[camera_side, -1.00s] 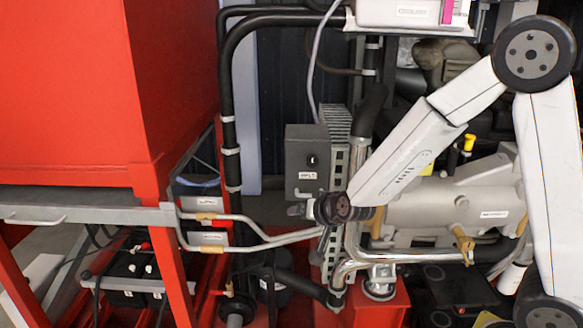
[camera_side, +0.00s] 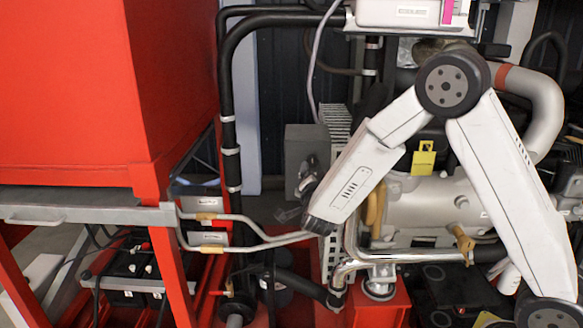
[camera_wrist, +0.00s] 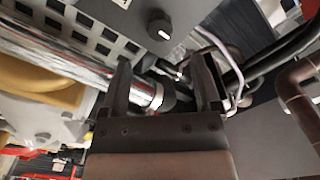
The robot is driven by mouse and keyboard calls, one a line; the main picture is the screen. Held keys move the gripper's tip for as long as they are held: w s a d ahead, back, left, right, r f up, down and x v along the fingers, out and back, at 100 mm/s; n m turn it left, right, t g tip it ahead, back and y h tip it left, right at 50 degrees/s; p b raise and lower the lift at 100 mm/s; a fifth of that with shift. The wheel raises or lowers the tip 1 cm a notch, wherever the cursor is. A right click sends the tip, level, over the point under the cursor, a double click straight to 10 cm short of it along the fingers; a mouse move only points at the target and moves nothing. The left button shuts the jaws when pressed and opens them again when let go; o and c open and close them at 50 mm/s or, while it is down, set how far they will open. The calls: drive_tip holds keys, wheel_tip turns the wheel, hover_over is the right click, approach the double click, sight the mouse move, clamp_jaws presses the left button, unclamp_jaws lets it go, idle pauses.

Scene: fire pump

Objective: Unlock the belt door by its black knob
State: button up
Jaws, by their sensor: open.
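In the side view the grey box (camera_side: 296,140) is left of centre, and my gripper hides the knob there. My gripper (camera_wrist: 163,65) is open and empty, its two dark fingers spread wide. The knob appears above and between the fingertips, not in the grasp. In the side view my gripper (camera_side: 297,192) is in front of the box's lower part.
A shiny metal pipe (camera_wrist: 65,62) and a perforated grey plate (camera_wrist: 95,38) run close to the left finger in the wrist view. Dark hoses lie beyond the right finger. A large red body (camera_side: 65,90) fills the left of the side view.

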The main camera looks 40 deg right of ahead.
sight(313, 163)
drive_tip(key=shift+d, duration=0.1)
drive_tip(key=shift+x, duration=3.8)
clamp_jaws()
